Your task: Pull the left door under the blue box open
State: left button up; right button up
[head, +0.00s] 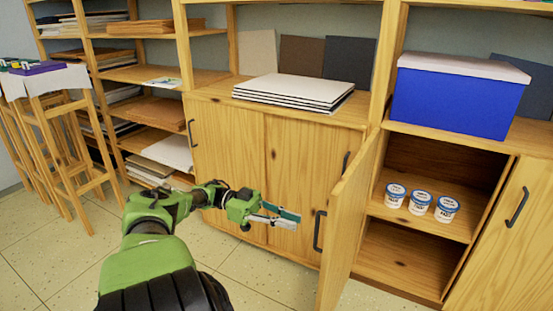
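The blue box (455,102) with a pale lid stands on the cabinet top at the right. The left door (350,225) under it is swung wide open toward me, standing out from the cabinet front. Its dark handle (319,231) shows at the door's left side, near the free edge. My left gripper (286,217) is just left of that handle, apart from it. Its fingers are spread and hold nothing. The right door (510,235) under the box is closed, with a dark handle (517,207). My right gripper is not in view.
The cabinet to the left has closed doors (228,150) with white boards (294,92) on top. Wooden stools (62,150) stand far left. The tiled floor between is clear.

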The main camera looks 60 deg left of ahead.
pick_arm(q)
jog(key=shift+v, duration=2)
